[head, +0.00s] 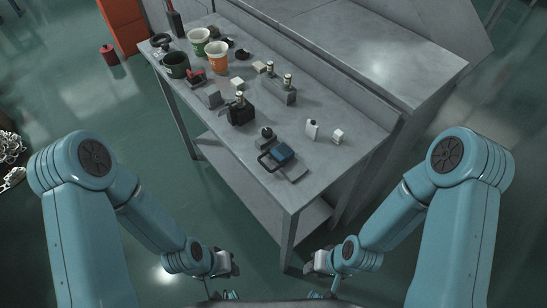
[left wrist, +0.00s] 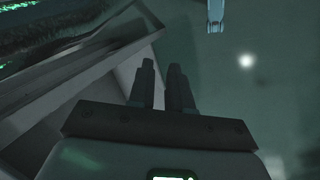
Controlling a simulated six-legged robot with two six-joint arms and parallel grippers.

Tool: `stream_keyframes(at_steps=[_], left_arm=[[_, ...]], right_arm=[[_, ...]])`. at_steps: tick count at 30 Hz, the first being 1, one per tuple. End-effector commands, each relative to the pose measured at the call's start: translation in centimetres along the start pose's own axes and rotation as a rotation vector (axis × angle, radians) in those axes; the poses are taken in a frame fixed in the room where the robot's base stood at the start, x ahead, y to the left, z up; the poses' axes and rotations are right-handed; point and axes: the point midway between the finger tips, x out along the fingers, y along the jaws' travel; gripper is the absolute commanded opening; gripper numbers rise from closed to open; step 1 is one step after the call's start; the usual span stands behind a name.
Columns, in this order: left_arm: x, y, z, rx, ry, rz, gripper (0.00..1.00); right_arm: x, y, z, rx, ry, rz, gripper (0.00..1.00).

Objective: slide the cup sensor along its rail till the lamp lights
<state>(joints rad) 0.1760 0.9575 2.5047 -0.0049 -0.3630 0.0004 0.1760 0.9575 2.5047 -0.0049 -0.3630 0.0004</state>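On the workbench (head: 330,170), I cannot tell for sure which piece is the cup sensor, its rail or the lamp. Candidates are a black block (head: 240,114) with a small post, a grey block with metal-topped posts (head: 277,92), and a grey block with a red part (head: 208,96). No lit lamp is plain to see. My left gripper (head: 222,263) hangs below and off the bench's near end; in the left wrist view its two fingers (left wrist: 162,75) stand slightly apart with nothing between them. My right gripper (head: 318,263) is at the same height, right of the bench leg; its finger gap is unclear.
A white-green cup (head: 199,42), an orange cup (head: 217,58) and a dark green cup (head: 176,66) stand at the far left end. A raised ledge runs along the back.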

Motion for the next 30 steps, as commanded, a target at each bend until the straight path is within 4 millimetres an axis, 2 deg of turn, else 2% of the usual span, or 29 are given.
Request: stream_keyframes(at_steps=[13,16,19,21,23,26,27,30], left_arm=[[0.0,0.0,0.0,-0.003,0.000,0.000,0.20],[0.0,0.0,-0.2,-0.070,0.010,0.001,0.20],[-0.1,0.7,-1.7,-0.199,0.078,0.043,0.20],[-0.5,2.5,-3.6,-0.273,0.153,0.144,0.20],[-2.0,4.6,-5.8,-0.331,0.222,0.283,0.20],[-6.0,7.7,-8.9,-0.406,0.289,0.551,0.20],[-8.0,8.7,-9.7,-0.422,0.295,0.656,0.20],[-13.1,9.9,-10.6,-0.417,0.283,0.876,0.20]], right_arm=[[0.0,0.0,0.0,0.000,0.000,0.000,0.35],[0.0,0.0,0.0,0.000,0.000,0.000,0.35],[0.0,0.0,0.0,0.000,0.000,0.000,0.35],[0.0,0.0,0.0,0.000,0.000,0.000,0.35],[0.0,0.0,0.0,0.000,0.000,0.000,0.35],[0.0,0.0,0.0,0.000,0.000,0.000,0.35],[0.0,0.0,0.0,0.000,0.000,0.000,0.35],[0.1,0.0,0.0,0.000,0.000,0.000,0.35]])
